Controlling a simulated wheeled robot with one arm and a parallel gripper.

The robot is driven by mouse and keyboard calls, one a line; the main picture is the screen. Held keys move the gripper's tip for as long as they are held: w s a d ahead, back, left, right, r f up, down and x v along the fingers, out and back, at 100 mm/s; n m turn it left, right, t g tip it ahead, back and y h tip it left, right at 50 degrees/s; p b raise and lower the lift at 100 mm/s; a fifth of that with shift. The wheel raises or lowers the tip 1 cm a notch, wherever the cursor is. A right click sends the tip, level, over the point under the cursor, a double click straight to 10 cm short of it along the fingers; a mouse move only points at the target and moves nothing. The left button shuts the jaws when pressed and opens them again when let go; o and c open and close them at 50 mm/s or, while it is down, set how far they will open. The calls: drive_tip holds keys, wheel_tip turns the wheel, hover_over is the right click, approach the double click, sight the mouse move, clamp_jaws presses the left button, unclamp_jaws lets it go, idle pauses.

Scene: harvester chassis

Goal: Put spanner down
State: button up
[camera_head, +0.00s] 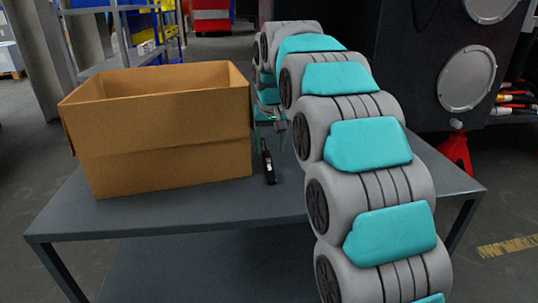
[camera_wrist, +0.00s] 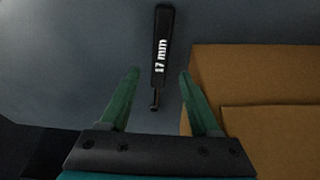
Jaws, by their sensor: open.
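The spanner (camera_head: 268,163) is a slim black tool lying on the dark grey table (camera_head: 220,203), just right of the cardboard box. In the wrist view the spanner (camera_wrist: 161,52) shows a white "17 mm" marking, and its narrow end points back between my fingers. My gripper (camera_wrist: 160,72) is open, with its two green fingers on either side of the spanner's near end and apart from it. In the head view my gripper (camera_head: 270,118) is partly hidden by my arm, above the table near the spanner's far end.
An open cardboard box (camera_head: 165,135) stands on the table to the left of the spanner. Its side (camera_wrist: 255,80) is close to my right finger in the wrist view. The table's front left area is clear. A dark machine (camera_head: 430,60) stands behind at the right.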

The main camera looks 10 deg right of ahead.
drive_tip(key=v, duration=0.7)
drive_tip(key=shift+r, duration=0.15)
drive_tip(key=shift+s, duration=0.2)
